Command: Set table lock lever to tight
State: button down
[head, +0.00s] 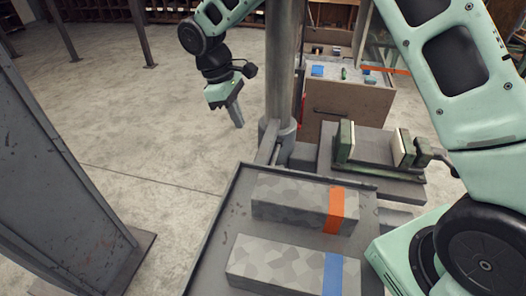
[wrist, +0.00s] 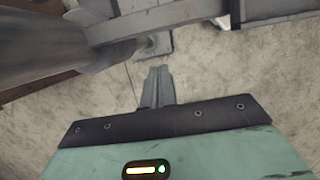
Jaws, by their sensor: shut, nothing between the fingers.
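A grey upright column (head: 281,65) stands in the middle of the head view, with a collar (head: 287,130) low on it. A grey bar (head: 267,143) slants beside the collar on its left; it may be the table lock lever, but I cannot tell for sure. My gripper (head: 238,117) hangs left of the column, pointing down, apart from the bar. In the wrist view its fingers (wrist: 158,85) are together and empty. The column (wrist: 40,48) fills the upper left there, and a grey bar (wrist: 165,20) crosses beyond the fingertips. The lever's setting is not readable.
A dark tray (head: 215,240) in front holds two grey blocks, one with an orange band (head: 336,210), one with a blue band (head: 332,275). A green vise (head: 345,142) sits right of the column. A cabinet (head: 345,105) stands behind.

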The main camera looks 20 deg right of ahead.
aim_at(274, 158)
jog(key=s+d+f+p, duration=0.2)
jog(key=s+d+f, duration=0.2)
jog(key=f, duration=0.6)
jog(key=shift+d+p, duration=0.3)
jog(key=shift+d, duration=0.45)
